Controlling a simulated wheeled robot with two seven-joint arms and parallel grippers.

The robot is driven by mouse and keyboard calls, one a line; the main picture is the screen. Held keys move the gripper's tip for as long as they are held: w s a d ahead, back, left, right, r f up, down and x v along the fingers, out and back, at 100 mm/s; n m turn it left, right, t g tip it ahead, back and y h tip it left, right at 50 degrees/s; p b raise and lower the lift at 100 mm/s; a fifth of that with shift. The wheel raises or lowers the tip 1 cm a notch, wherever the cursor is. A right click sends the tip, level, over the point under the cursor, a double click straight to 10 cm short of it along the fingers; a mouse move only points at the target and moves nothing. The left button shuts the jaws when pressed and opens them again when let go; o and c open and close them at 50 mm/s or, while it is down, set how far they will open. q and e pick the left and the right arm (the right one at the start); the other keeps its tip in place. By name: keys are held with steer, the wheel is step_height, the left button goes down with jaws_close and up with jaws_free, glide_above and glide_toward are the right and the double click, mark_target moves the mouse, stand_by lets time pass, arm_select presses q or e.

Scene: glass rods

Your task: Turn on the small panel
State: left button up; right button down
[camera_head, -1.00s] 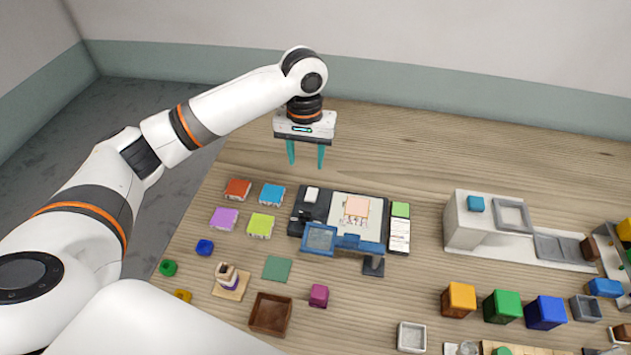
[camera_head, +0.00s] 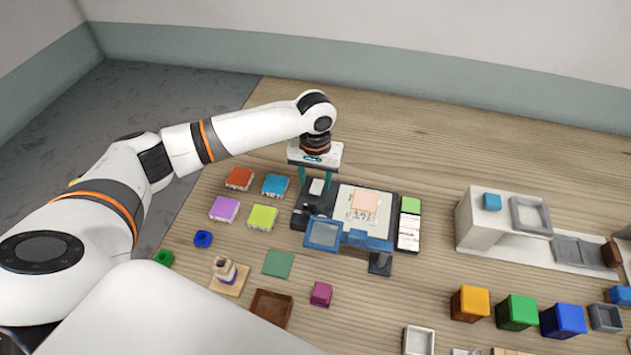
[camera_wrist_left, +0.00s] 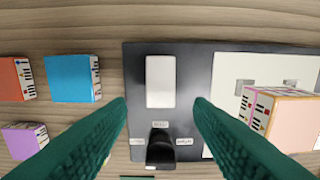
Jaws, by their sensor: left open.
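The small panel is a dark board whose left part (camera_wrist_left: 200,75) carries a white rocker-like block (camera_wrist_left: 160,80) and a black knob (camera_wrist_left: 160,150) with small labels around it. In the head view the white block (camera_head: 317,187) sits at the board's upper left, and a white sheet with a pinkish block (camera_head: 364,203) lies to its right. My left gripper (camera_head: 316,186) is open and empty above the white block, with its green fingers (camera_wrist_left: 160,105) on either side of it in the wrist view. Contact cannot be told. My right gripper is not in view.
Red, blue (camera_head: 275,185), purple and lime blocks lie left of the board. A blue-framed magnifier (camera_head: 323,233) stands at its front edge. A phone-like card (camera_head: 409,225) lies to its right. The table behind the board is clear.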

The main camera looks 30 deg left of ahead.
mark_target(317, 187)
arm_select(q)
steer(key=shift+f, duration=1.4)
steer(key=shift+c, duration=0.6)
steer(key=c, duration=0.9)
steer(key=g+p, duration=0.1)
steer(key=p, duration=0.2)
steer(key=shift+w+r+p, duration=0.15)
steer(key=shift+r+p, duration=0.15)
steer(key=shift+r, duration=0.1)
steer(key=shift+w+f+g+p, duration=0.15)
steer(key=shift+f+g+p, duration=0.05)
steer(key=shift+g+p, duration=0.15)
steer(key=shift+o, duration=0.2)
steer(key=o, duration=1)
